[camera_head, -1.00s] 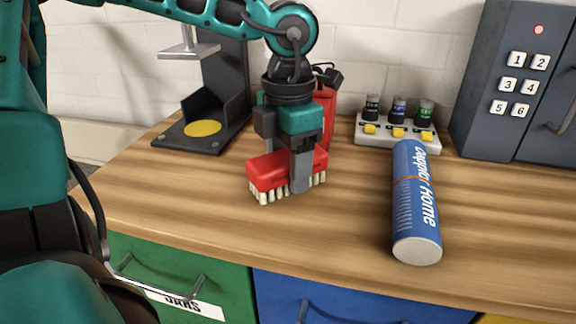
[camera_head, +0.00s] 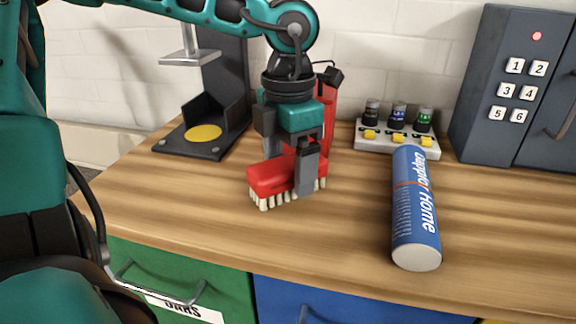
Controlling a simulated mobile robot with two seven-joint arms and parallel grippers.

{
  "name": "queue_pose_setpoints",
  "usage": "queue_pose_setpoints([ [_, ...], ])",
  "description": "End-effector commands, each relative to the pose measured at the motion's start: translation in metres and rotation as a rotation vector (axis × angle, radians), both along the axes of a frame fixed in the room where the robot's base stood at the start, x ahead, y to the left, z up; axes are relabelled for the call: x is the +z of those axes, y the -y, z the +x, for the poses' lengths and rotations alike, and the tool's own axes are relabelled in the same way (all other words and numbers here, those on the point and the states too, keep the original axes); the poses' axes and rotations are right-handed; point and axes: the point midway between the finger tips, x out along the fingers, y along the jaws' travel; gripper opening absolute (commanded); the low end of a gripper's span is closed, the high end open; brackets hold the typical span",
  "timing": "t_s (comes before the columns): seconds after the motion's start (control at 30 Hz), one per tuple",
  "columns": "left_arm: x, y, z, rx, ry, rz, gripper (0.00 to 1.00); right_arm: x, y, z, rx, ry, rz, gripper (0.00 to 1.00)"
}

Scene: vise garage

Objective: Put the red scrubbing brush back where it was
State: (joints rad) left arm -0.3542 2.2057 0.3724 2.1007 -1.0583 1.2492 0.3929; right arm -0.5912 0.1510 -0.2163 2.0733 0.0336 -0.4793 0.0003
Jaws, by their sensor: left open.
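The red scrubbing brush (camera_head: 268,179) stands on the wooden worktop, its pale bristles facing down. My left gripper (camera_head: 303,178) is open and points down over the brush's right part. I cannot tell whether the fingers touch the brush. My right gripper is not in view.
A blue cylinder (camera_head: 415,215) lies to the right on the worktop (camera_head: 330,240). Behind it is a rack with small bottles (camera_head: 398,138), and a grey keypad safe (camera_head: 500,110). A black press with a yellow disc (camera_head: 204,133) stands back left. A red extinguisher-like object (camera_head: 329,115) is behind my gripper.

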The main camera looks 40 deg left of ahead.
Motion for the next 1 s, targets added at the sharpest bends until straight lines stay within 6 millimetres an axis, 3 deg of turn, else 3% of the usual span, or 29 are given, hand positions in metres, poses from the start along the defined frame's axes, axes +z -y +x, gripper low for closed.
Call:
queue_pose_setpoints([
  [0.3, 0.073, 0.0, 0.002, 0.0, 0.004, 0.001, 0.85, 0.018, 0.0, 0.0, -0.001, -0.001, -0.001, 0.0],
  [0.5, 0.101, 0.0, 0.002, 0.0, 0.002, 0.0, 0.85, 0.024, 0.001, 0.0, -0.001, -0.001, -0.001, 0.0],
  [1.0, 0.109, 0.0, 0.001, -0.001, 0.0, 0.0, 0.85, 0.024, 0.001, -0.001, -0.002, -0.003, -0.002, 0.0],
])
